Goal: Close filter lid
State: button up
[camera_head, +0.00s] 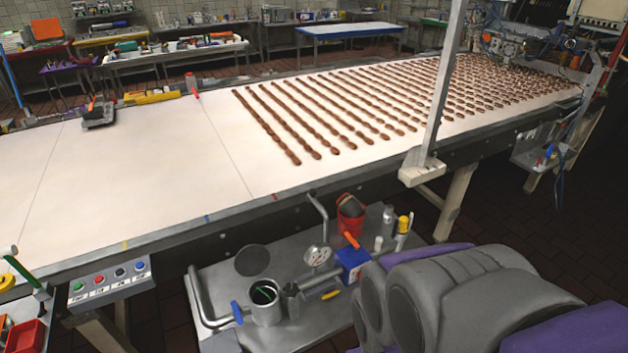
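A metal cylindrical pot (267,310), which looks like the filter housing, stands on the low metal shelf below the conveyor. Its top is open, with a dark inside and something green in it. A blue handle (237,312) shows at its left side. A dark round disc (252,260), which may be the filter lid, shows just behind and above the pot, off its opening. I cannot tell whether a hinge joins them. My gripper is not in view; large grey and purple parts of my own body fill the lower right.
The low shelf (225,275) also holds a pressure gauge (317,255), pipes, a blue box (352,262), a red bucket (350,218) and bottles (388,220). The conveyor (130,190) with rows of brown pieces runs above and behind. A button panel (110,285) is at left.

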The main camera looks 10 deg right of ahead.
aim_at(253, 260)
jog(key=i+j+z, duration=0.2)
jog(key=z, duration=0.2)
jog(key=i+j+z, duration=0.4)
jog(key=k+l, duration=0.05)
jog(key=l, duration=0.05)
